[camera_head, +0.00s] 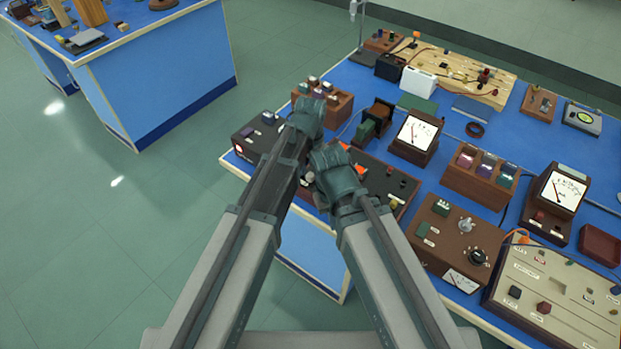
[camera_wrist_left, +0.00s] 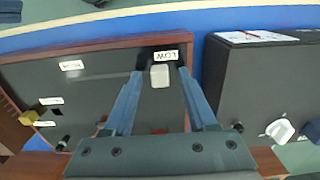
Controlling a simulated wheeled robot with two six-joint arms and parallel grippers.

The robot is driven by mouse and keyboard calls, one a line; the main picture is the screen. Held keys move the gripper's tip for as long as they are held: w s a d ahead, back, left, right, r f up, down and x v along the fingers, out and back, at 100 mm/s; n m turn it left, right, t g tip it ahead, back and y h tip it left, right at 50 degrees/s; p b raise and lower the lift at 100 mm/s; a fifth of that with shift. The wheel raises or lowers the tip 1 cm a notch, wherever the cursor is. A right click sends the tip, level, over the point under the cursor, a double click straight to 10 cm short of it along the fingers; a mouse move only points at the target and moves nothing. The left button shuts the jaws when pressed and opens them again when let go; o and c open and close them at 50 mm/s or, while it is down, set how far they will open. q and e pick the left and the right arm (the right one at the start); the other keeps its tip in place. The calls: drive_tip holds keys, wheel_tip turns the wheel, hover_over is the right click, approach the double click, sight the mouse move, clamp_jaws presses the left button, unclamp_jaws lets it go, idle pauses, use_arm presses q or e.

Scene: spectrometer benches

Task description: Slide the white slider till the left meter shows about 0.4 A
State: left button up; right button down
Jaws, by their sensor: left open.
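The white slider (camera_wrist_left: 160,75) stands on a dark panel (camera_wrist_left: 100,85) near its edge in the left wrist view, close to a label that seems to read LOW. My left gripper (camera_wrist_left: 161,73) is open, with one finger on each side of the slider; I cannot tell whether they touch it. In the head view my left gripper (camera_head: 307,182) is over the left part of the panel (camera_head: 385,178), partly hidden by my arms. The left meter (camera_head: 417,132) has a white dial, too small to read. My right arm ends beside the left, its gripper hidden.
A black box (camera_head: 252,137) stands beside the panel. A second dial meter (camera_head: 560,190) is farther right. A rack with coloured parts (camera_head: 480,175) and a wooden box with a knob (camera_head: 455,235) crowd the blue bench. Open floor lies left.

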use_arm(q)
clamp_jaws()
idle(0.3)
drive_tip(key=shift+f, duration=0.1)
idle(1.1)
